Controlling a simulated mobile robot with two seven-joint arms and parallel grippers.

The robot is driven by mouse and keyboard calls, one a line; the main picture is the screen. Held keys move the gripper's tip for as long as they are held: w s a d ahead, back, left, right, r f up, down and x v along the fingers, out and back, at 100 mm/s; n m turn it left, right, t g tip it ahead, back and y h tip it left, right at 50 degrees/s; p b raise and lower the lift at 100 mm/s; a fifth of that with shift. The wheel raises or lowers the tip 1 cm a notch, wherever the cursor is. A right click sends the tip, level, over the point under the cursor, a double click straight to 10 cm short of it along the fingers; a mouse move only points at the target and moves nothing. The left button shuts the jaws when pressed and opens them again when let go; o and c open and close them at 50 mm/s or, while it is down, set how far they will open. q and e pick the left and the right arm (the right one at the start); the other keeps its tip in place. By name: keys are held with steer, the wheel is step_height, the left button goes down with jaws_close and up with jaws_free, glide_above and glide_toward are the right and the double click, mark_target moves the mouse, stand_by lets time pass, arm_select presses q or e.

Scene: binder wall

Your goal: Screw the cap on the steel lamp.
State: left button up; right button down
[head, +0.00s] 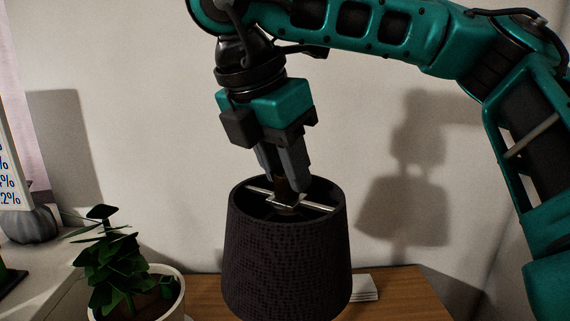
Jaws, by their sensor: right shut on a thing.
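The lamp's dark, dotted shade (287,262) stands upright at the bottom middle of the head view, with its open top towards me. A silver cross bar (318,206) spans the opening. My right gripper (288,184) points down into the shade's top, its fingers close together. It is shut on a small dark thing at the centre of the bar, which looks like the cap (284,190); the fingers hide much of it. Whether the cap touches the bar's centre is hard to tell. The lamp's steel body is hidden inside the shade. My left gripper is not in view.
A potted plant (115,262) stands close to the left of the shade. A small white stack (365,288) lies on the wooden table (412,297) at right. A grey vase (28,224) stands on a white surface at far left. A pale wall closes off the back.

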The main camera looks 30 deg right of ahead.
steer(key=shift+r, duration=0.1)
steer(key=m, duration=0.2)
steer(key=m+g, duration=0.1)
steer(key=m, duration=0.1)
steer(key=shift+w+g, duration=0.1)
steer(key=shift+g, duration=0.2)
steer(key=c, duration=1)
jaws_free()
